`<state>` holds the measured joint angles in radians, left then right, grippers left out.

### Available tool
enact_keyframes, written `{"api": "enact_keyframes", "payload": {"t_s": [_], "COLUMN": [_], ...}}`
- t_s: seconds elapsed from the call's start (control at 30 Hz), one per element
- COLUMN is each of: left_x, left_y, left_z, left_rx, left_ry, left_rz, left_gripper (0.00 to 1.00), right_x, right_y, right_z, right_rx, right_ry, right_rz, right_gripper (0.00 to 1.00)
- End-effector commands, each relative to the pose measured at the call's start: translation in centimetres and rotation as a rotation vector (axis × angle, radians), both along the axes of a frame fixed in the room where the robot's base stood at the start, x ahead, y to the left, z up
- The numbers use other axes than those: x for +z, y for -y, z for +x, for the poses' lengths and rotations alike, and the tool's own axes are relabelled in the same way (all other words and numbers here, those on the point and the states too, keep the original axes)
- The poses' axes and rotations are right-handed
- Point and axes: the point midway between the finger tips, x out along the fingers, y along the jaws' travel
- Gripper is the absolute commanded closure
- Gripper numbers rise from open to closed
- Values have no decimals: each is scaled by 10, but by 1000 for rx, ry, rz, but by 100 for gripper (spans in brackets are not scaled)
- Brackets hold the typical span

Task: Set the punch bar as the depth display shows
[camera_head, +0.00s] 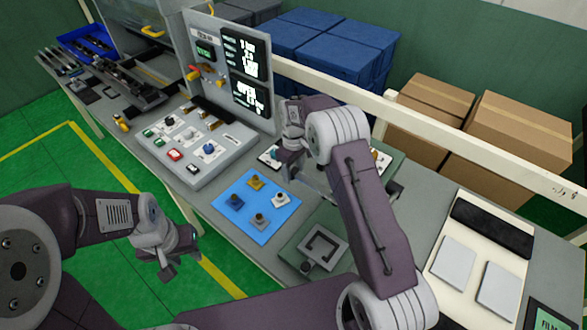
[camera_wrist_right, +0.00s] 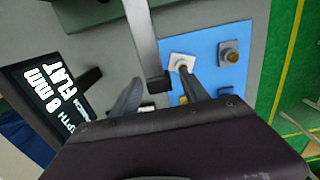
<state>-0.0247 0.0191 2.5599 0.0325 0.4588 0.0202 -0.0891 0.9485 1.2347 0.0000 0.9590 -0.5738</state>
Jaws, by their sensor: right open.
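The depth display (camera_head: 247,75) is a dark panel on a grey upright board. In the right wrist view its screen (camera_wrist_right: 55,90) shows large white text that appears to read "8 mm" and "FLAT". A grey bar (camera_wrist_right: 142,35) with a dark end reaches between the fingers of my right gripper (camera_wrist_right: 160,92); I cannot tell whether it is the punch bar. The fingers are apart and not closed on it. In the head view my right gripper (camera_head: 283,152) is above the bench by the board. My left gripper (camera_head: 181,262) hangs off the bench's front; its jaw gap is unclear.
A blue mat (camera_head: 246,217) holds several small posts on coloured square bases. A grey button console (camera_head: 188,146) stands left of it. A plate with a dark frame (camera_head: 319,247) lies to the right. A cream tray (camera_head: 464,283) holds pale blocks. Boxes stand behind the rail.

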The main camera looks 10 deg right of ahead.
Motion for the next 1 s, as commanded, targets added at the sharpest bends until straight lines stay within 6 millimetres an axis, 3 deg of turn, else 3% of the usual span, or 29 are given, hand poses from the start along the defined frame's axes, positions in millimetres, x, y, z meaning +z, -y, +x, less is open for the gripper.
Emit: {"api": "enact_keyframes", "payload": {"t_s": [0.23, 0.4, 0.43, 1.0], "left_x": [0, 0, 0, 0], "left_y": [0, 0, 0, 0], "left_z": [0, 0, 0, 0], "left_rx": [0, 0, 0, 0], "left_ry": [0, 0, 0, 0], "left_rz": [0, 0, 0, 0], "left_gripper": [64, 64, 64, 64], "right_x": [-1, -1, -1, -1], "right_y": [0, 0, 0, 0], "right_z": [0, 0, 0, 0], "right_rx": [0, 0, 0, -1], "right_ry": [0, 1, 1, 1], "right_rz": [0, 1, 1, 1], "right_gripper": [50, 97, 100, 100]}}
